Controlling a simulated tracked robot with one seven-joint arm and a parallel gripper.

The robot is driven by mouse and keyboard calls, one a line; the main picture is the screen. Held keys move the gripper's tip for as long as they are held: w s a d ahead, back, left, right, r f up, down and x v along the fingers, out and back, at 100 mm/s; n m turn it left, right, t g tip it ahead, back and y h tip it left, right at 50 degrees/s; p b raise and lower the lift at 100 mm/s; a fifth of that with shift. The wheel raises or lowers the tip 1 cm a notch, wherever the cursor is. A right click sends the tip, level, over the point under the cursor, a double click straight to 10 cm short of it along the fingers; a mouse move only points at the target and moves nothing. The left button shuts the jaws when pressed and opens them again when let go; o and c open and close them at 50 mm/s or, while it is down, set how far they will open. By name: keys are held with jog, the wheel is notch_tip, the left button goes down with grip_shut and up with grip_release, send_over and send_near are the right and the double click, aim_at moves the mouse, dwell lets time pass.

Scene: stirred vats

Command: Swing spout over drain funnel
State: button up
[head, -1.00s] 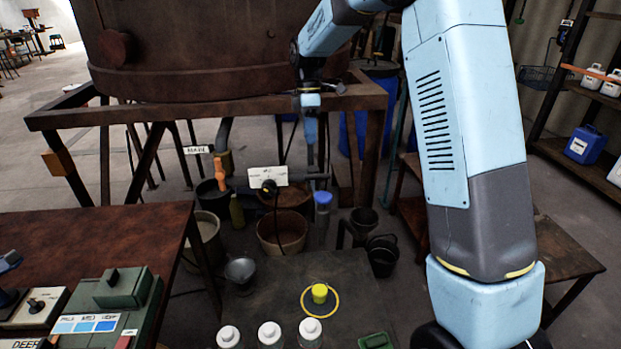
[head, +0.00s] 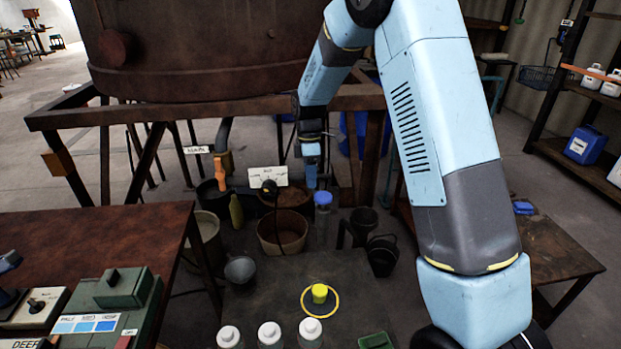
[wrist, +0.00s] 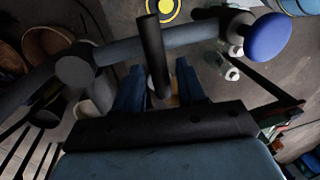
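The spout is a grey horizontal pipe (wrist: 185,37) with a round blue end (wrist: 268,37) in the wrist view; that blue end also shows in the head view (head: 322,197), above a clear cylinder. A dark upright bar (wrist: 152,50) rises at the pipe. My gripper (wrist: 160,82) is open, its two blue fingers apart, with the bar in line with the gap; contact cannot be told. In the head view my gripper (head: 311,178) points down just behind the blue end. A dark funnel (head: 363,216) stands to its right, and a grey funnel (head: 240,268) to its front left; neither has a readable label.
The rusty vat (head: 190,50) and its frame (head: 70,117) stand behind. An orange-handled valve (head: 221,172), a white sign (head: 268,177) and a wide tub (head: 283,232) are close by. A dark platform with a yellow button (head: 319,292) and several white-capped bottles (head: 269,331) lies in front.

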jog(key=shift+s+f, duration=0.1)
jog(key=shift+f, duration=0.25)
grip_shut()
dwell(0.4)
